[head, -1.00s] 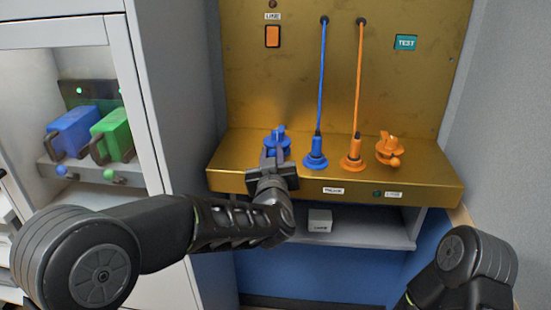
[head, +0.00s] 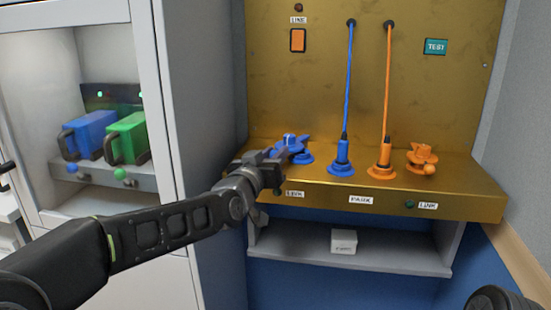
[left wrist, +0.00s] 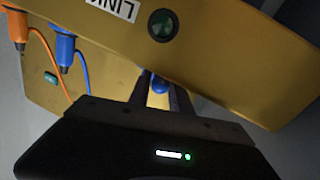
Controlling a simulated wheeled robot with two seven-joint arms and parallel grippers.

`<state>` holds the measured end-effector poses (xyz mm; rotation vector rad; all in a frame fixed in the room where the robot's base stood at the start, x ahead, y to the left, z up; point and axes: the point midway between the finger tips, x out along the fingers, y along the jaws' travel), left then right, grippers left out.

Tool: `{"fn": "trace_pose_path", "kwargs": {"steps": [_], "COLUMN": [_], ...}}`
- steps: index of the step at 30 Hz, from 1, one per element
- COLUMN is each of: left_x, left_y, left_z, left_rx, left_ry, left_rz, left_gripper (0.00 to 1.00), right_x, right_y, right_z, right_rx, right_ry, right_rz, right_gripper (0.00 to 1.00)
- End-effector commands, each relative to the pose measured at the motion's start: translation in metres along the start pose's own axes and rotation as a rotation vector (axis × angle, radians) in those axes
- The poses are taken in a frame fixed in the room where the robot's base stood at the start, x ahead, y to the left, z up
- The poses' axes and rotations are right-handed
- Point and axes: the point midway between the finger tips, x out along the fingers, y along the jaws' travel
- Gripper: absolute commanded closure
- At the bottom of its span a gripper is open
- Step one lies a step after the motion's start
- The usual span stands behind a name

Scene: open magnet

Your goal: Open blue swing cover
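The blue swing cover (head: 296,146) sits at the left end of the brass shelf, left of the blue plug. My left gripper (head: 276,158) reaches it from the front left and hides part of it. In the left wrist view a blue ball knob (left wrist: 159,85) lies between the tips of my left gripper (left wrist: 160,94), whose fingers look closed about it. The orange swing cover (head: 422,157) is at the right end of the shelf.
The blue plug (head: 341,158) and orange plug (head: 385,157) stand with cords close to the right of the blue cover. The brass shelf edge (head: 455,204) juts forward. A white box (head: 343,241) lies below. A cabinet (head: 200,110) stands on the left.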

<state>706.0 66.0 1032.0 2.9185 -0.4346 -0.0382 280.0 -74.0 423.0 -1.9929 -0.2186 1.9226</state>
Motion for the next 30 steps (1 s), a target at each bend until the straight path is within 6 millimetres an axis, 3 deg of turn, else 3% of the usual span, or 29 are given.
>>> {"fn": "trace_pose_path", "kwargs": {"steps": [7,17,30], "left_x": [0.0,-0.004,-0.067], "left_y": [0.0,0.0,0.0], "left_z": [0.001,0.001,0.0], "left_rx": [-0.001,-0.001,-0.001], "left_ry": [-0.001,-0.002,0.0], "left_rz": [0.0,0.0,0.001], "left_gripper": [0.55,0.55,0.55], "right_x": [0.0,0.001,0.004], "right_y": [0.0,0.0,0.002], "right_z": [0.0,0.0,0.0], "right_rx": [0.0,0.0,0.0], "right_ry": [0.0,0.0,0.0], "right_rz": [0.0,0.0,0.0], "right_gripper": [0.64,0.64,0.64]}}
